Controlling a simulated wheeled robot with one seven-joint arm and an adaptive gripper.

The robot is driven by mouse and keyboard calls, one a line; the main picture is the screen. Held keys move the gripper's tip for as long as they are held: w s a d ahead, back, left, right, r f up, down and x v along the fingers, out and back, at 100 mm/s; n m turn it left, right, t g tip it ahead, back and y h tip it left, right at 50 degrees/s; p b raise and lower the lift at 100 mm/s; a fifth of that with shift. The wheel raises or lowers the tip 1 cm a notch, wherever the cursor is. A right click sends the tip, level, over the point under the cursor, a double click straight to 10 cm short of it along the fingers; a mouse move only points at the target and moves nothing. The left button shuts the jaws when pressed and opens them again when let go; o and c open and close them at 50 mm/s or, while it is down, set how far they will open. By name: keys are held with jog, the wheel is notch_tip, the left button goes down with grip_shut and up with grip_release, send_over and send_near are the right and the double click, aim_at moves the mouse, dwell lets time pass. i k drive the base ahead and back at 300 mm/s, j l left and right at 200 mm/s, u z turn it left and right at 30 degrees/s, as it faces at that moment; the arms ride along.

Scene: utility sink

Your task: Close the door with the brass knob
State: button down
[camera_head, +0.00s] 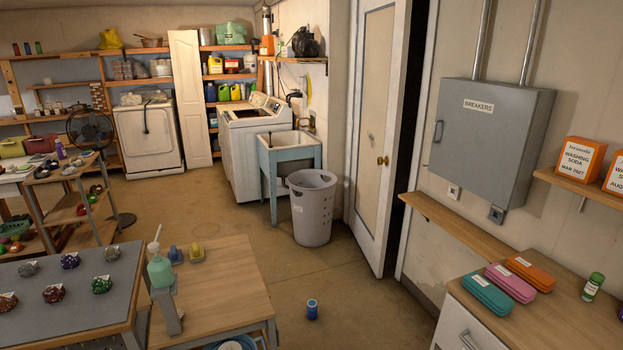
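The white door (371,120) with a beige inset panel stands right of centre. Its brass knob (383,161) is near the door's right edge. The door is ajar, with a dark gap between its right edge and the door frame (416,130). My gripper is not in view, so its place relative to the door cannot be told.
A grey laundry basket (311,208) stands left of the door, near a utility sink (289,155). A wooden-topped table (225,285) is at lower left. A grey breaker box (490,140) hangs right. Floor before the door looks clear.

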aim_at(383, 31)
jog(key=i+z, duration=0.15)
jog(key=i, duration=0.6)
jog(key=i+j+z, duration=0.1)
jog(key=i, duration=0.6)
jog(key=i+j+z, duration=0.15)
jog(key=i, duration=0.55)
jog(key=i+l+u, duration=0.25)
jog(key=i, duration=0.5)
jog(key=i+l+u, duration=0.3)
jog(key=i+l, duration=0.15)
jog(key=i, duration=0.25)
jog(key=i+l+u, duration=0.25)
jog(key=i+l, duration=0.3)
jog(key=i, duration=0.1)
